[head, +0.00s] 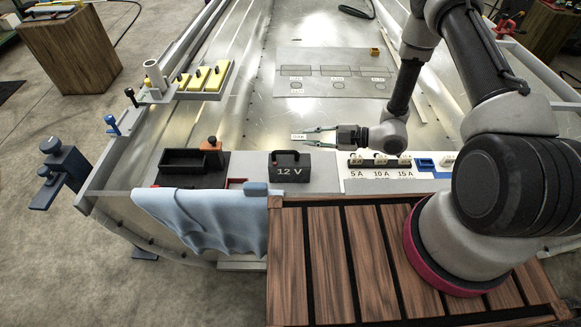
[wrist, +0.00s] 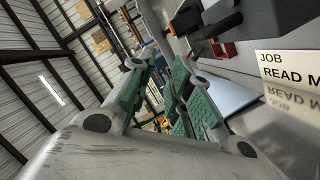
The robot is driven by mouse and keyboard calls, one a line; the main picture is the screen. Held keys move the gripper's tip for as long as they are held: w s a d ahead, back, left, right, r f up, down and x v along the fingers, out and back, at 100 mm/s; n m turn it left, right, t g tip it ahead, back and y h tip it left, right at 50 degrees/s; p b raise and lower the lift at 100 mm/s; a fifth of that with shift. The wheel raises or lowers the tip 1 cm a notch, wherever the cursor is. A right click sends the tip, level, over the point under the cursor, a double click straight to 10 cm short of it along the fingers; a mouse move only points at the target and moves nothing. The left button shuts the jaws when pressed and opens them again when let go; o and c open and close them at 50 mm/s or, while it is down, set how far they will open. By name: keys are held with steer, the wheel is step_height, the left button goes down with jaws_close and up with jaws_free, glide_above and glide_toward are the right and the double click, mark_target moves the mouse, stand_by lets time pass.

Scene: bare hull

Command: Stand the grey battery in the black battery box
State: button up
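The grey battery (head: 290,168), dark with a handle and a "12 V" label, stands upright on the near ledge in the head view. The black battery box (head: 184,161) is an open-topped tray to its left, and looks empty. My gripper (head: 309,138) is beyond the battery and slightly right, apart from it, pointing left. Its green-padded fingers are spread with nothing between them. In the wrist view, my gripper (wrist: 163,75) also shows open. A dark block at the top right (wrist: 215,16) is probably the battery; the box is hard to make out there.
An orange block with a black knob (head: 211,147) stands by the box. A blue cloth (head: 205,218) hangs over the near edge. A white fuse panel (head: 385,163) lies right of the battery. A "JOB READ" card (wrist: 289,66) is close by. The hull floor beyond is mostly clear.

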glide_toward(295, 152)
steer(key=x, duration=0.4)
steer(key=shift+a+f, duration=0.25)
steer(key=shift+f, duration=0.05)
steer(key=shift+x, duration=1.1)
steer(key=x, duration=0.5)
steer(key=shift+w+a+r, duration=0.1)
steer(key=shift+a+r, duration=0.05)
steer(key=shift+r, duration=0.05)
jaws_close()
steer(key=shift+r, duration=0.1)
